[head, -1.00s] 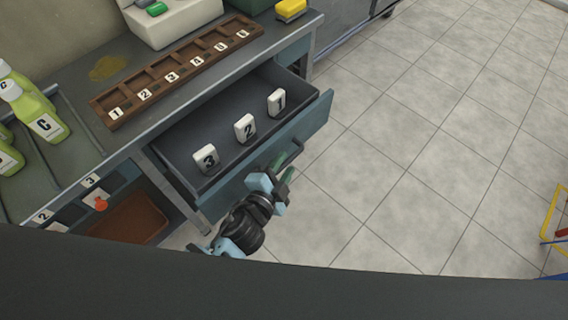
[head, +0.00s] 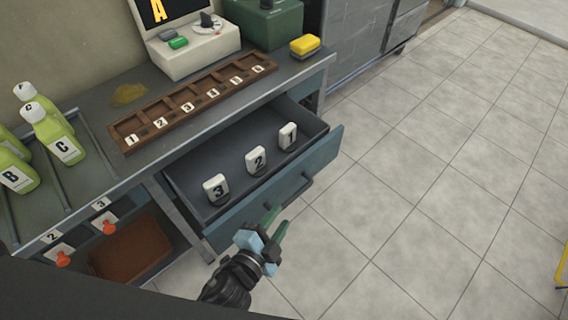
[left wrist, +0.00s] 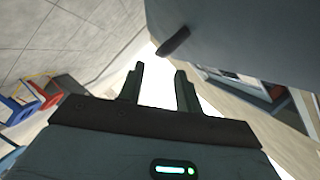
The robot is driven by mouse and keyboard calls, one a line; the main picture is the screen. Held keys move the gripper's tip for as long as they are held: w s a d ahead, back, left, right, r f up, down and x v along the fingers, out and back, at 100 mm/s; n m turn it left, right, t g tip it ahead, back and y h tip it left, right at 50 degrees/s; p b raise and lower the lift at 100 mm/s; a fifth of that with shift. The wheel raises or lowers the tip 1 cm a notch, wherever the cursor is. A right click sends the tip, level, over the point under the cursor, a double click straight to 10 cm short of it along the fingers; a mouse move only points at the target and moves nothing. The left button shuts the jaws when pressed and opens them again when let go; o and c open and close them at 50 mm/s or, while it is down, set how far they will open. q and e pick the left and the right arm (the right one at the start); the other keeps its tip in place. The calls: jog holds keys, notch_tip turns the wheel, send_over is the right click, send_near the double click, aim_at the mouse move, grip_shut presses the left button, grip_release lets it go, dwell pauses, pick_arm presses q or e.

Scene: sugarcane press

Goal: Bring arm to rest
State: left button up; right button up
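My left gripper (head: 274,228) is in front of the open drawer, just below and outside its front panel, apart from the handle in the head view. In the left wrist view its two green fingers (left wrist: 159,85) stand apart with nothing between them. The drawer (head: 325,160) is pulled out and holds three white blocks: block 1 (head: 288,136), block 2 (head: 256,161) and block 3 (head: 216,189), all standing upright. The dark drawer handle (left wrist: 173,41) shows beyond the fingers in the left wrist view. My right gripper is not in view.
A brown slotted rack (head: 190,102) with numbered slots lies on the bench. Green bottles (head: 55,140) stand at the left. A yellow sponge-like block (head: 305,45) sits at the bench's right corner.

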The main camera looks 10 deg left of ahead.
pick_arm(q)
jog(key=s+a+f+n+g+y, duration=0.1)
jog(key=s+a+f+n+g, duration=0.25)
jog(key=s, duration=0.65)
jog(key=s+a+f+n+g+y, duration=0.15)
jog(key=s+a+f+n, duration=0.35)
jog(key=s, duration=0.5)
jog(key=s+a+f+n+g+y, duration=0.1)
jog(key=s+a+f+n+g, duration=0.3)
jog(key=s, duration=0.6)
jog(key=w+a+r+t+p, duration=0.1)
jog(key=w+r+t+p, duration=0.2)
jog(key=r+p, duration=0.9)
jog(key=shift+w+a+r+n, duration=0.2)
jog(key=shift+w+r+n, duration=0.25)
jog(key=shift+w, duration=0.6)
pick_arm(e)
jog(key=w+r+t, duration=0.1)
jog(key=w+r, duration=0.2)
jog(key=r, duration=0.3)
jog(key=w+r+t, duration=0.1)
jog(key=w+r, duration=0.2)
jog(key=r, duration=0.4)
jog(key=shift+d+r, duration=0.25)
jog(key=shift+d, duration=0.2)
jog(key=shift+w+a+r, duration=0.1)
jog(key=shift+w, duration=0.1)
